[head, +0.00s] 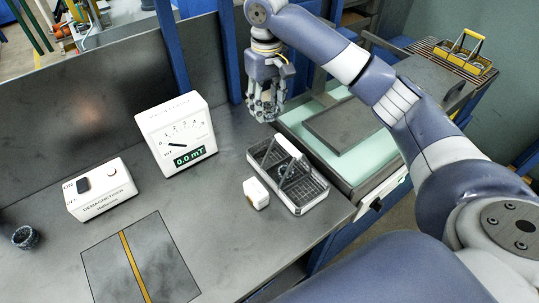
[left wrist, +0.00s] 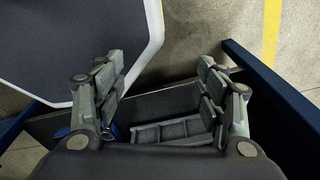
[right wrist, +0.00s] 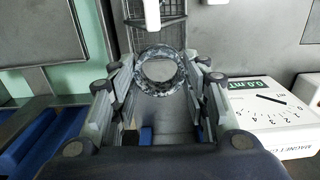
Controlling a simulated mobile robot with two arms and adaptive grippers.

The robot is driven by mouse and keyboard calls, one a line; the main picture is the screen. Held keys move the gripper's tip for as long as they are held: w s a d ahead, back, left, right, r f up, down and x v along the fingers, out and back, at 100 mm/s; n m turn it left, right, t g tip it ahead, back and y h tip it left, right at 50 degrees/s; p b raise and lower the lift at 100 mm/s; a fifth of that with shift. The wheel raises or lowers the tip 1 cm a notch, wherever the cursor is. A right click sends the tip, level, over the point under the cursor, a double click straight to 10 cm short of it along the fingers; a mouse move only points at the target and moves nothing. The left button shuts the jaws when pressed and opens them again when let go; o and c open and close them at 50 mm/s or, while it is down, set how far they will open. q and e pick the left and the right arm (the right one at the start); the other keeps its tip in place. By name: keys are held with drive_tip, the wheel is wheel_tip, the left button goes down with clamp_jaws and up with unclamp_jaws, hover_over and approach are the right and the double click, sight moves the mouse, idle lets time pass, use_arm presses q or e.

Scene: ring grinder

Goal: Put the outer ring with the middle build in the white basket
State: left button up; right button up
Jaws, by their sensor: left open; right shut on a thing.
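My right gripper (head: 266,112) is shut on a mottled grey ring (right wrist: 159,71), which shows between its fingers in the right wrist view. In the head view the fingers mostly hide this ring. The gripper is just behind the wire basket, above the back of the bench. The basket (head: 312,196) has a pale rim and a white handle, and stands near the bench's right edge. Part of it shows beyond the ring in the right wrist view (right wrist: 168,12). My left gripper (left wrist: 162,105) is open and empty in the left wrist view and is out of the head view.
A small white block (head: 256,193) stands left of the basket. A meter (head: 178,135) reading 0.0 mT and a demagnetizer box (head: 101,191) stand farther left. A dark round piece (head: 25,237) lies at the far left. A grey plate (head: 343,124) lies right of the bench.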

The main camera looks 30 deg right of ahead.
sight(268, 119)
drive_tip(key=f+p, duration=0.1)
drive_tip(key=f, duration=0.3)
drive_tip(key=f+p, duration=0.1)
drive_tip(key=f, duration=0.4)
drive_tip(key=f+p, duration=0.1)
drive_tip(key=f, duration=0.3)
drive_tip(key=shift+w+d+f, duration=0.25)
drive_tip(key=shift+w, duration=0.05)
use_arm(q)
drive_tip(key=shift+w+r+p, duration=0.15)
drive_tip(key=shift+w+r, duration=0.1)
drive_tip(key=shift+r, duration=0.7)
drive_tip(key=shift+w+r+p, duration=0.15)
drive_tip(key=shift+w+r, duration=0.1)
drive_tip(key=shift+r, duration=0.7)
use_arm(e)
drive_tip(key=shift+f, duration=2.2)
drive_tip(key=shift+f, duration=0.1)
drive_tip(key=o, duration=0.8)
drive_tip(key=shift+o, duration=0.2)
use_arm(q)
wheel_tip(268, 119, down, 3)
drive_tip(key=b, duration=0.2)
drive_tip(key=shift+r+b, duration=0.15)
drive_tip(key=shift+b, duration=0.2)
use_arm(e)
wheel_tip(268, 119, up, 12)
drive_tip(key=shift+r, duration=0.15)
